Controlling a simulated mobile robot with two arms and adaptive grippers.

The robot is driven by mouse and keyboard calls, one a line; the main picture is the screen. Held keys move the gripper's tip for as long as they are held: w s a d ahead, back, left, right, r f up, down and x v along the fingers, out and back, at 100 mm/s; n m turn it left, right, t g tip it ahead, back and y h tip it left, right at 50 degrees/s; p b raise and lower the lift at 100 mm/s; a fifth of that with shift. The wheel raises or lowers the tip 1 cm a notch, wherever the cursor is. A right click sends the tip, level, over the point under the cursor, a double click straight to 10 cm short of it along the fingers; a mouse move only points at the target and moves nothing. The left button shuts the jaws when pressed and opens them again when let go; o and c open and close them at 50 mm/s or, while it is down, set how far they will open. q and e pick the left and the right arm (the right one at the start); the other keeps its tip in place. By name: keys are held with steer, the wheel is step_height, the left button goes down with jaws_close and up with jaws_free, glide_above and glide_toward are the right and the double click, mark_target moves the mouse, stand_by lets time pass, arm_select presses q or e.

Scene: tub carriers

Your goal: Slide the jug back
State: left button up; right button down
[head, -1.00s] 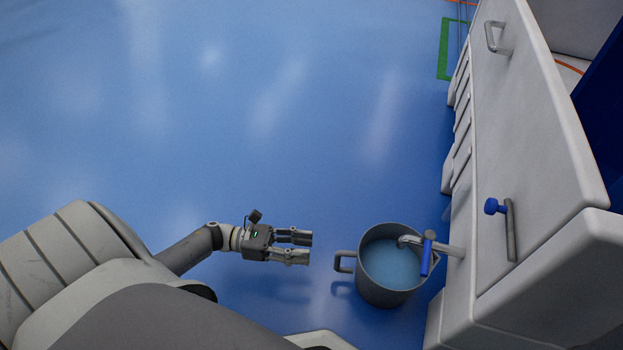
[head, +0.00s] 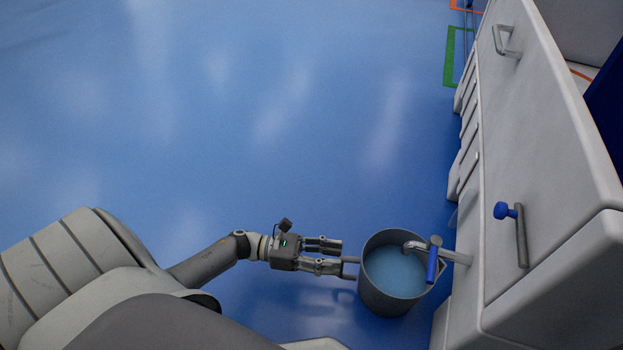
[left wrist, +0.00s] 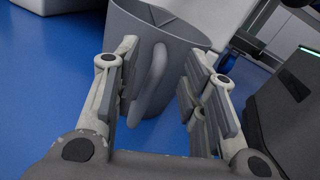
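The grey jug (head: 385,292) holds bluish liquid and stands under the tap (head: 432,262) of the white cabinet. The tap has a blue lever, and its spout reaches over the jug's opening. My left gripper (head: 342,256) is at the jug's left side, at its handle. In the left wrist view the jug (left wrist: 180,55) fills the upper middle, and its handle (left wrist: 155,80) stands between the two open fingers of my left gripper (left wrist: 163,95). Gaps show beside the handle.
The white cabinet (head: 545,150) runs along the right, with a grey handle and a blue-knobbed lever (head: 515,225) on it. The blue floor (head: 250,120) is clear at the left and back. A green floor marking (head: 449,60) lies at the back right.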

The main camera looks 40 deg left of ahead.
mark_target(349, 258)
arm_select(q)
steer(key=shift+b+x, duration=0.5)
steer(key=shift+x, duration=1.75)
jaws_close()
